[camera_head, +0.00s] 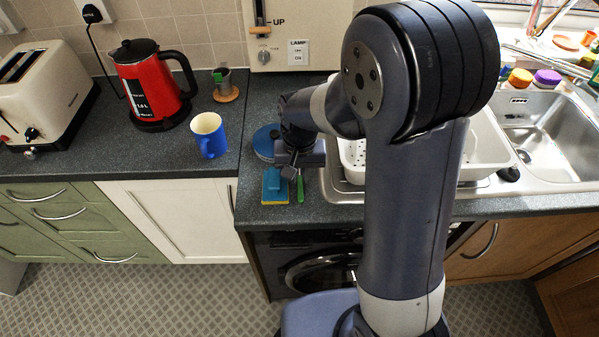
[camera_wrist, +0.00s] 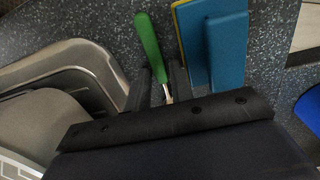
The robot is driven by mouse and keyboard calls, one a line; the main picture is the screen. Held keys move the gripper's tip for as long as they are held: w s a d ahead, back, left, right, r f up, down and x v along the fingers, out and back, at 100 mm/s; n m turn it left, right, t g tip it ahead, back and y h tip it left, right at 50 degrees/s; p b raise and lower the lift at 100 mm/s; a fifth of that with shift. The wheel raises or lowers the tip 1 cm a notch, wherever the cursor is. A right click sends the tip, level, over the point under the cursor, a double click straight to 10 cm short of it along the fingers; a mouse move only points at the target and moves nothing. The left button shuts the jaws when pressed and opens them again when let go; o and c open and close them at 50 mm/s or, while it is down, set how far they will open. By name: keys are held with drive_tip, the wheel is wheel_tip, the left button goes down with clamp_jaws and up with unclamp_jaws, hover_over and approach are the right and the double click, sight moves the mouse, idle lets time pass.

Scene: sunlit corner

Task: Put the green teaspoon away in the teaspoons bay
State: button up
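The green teaspoon (camera_head: 300,188) lies on the dark worktop, just right of a blue and yellow sponge. In the wrist view its green handle (camera_wrist: 150,47) points away from my gripper, and a short metal part shows between the fingers. The rest of the spoon is hidden under the gripper. My gripper (camera_wrist: 162,82) is open, with one finger on each side of the spoon and gaps visible. In the head view my gripper (camera_head: 292,173) is low over the worktop at the spoon. I cannot make out a teaspoons bay; the drawers (camera_head: 62,213) at left are closed.
The sponge (camera_wrist: 228,50) lies close beside one finger. The sink unit's metal rim (camera_wrist: 75,50) is close on the other side. A blue round object (camera_head: 265,143) is behind my gripper. A blue mug (camera_head: 208,134), red kettle (camera_head: 150,84) and toaster (camera_head: 44,94) stand left.

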clamp_jaws()
drive_tip(key=shift+r, duration=0.1)
